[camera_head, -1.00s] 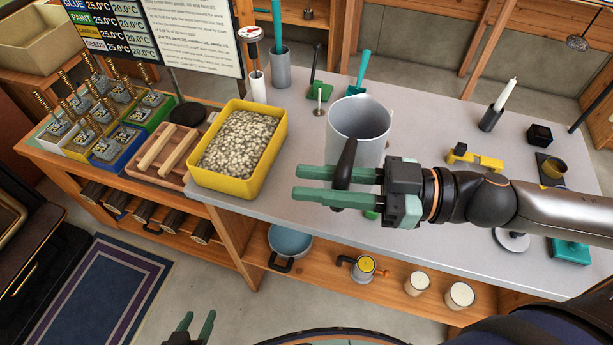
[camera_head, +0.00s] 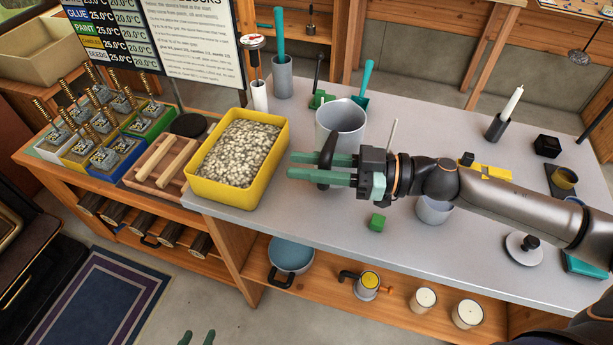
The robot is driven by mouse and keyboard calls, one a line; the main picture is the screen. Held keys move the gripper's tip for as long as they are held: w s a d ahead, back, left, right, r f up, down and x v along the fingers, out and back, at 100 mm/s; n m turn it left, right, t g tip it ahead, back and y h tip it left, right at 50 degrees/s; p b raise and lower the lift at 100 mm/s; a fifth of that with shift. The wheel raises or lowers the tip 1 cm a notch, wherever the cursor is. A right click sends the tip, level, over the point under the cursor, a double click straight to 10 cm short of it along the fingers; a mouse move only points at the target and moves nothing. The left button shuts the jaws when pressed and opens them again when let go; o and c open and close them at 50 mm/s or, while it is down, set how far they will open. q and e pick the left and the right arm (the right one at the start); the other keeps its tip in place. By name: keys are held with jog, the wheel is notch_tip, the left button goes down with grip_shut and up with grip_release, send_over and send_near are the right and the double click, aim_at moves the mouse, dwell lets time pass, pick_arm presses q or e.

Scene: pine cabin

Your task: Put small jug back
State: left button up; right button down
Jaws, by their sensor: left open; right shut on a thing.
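The small jug (camera_head: 341,117) is a grey metal vessel with a dark handle (camera_head: 325,165), upright over the back middle of the worktop. My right gripper (camera_head: 292,165) is shut on the handle, with one green finger on each side of it. The gripper hides the jug's lower front, so I cannot tell whether its base touches the worktop. My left gripper (camera_head: 197,338) is open and empty at the bottom edge, away from the bench. Only its green fingertips show.
A yellow bin of pale pellets (camera_head: 238,160) stands left of the jug. A teal scoop (camera_head: 365,84) and a grey holder (camera_head: 283,78) stand behind it.

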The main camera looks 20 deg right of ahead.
jog(key=shift+w+f+b, duration=0.15)
jog(key=shift+f, duration=0.75)
jog(key=shift+w+f+b, duration=0.1)
jog(key=shift+f+b, duration=0.05)
jog(key=shift+f, duration=0.85)
jog(key=c, duration=0.7)
grip_release()
jog(key=b+v, duration=0.1)
jog(key=v, duration=0.6)
jog(key=shift+d, duration=0.25)
jog(key=shift+s, duration=0.15)
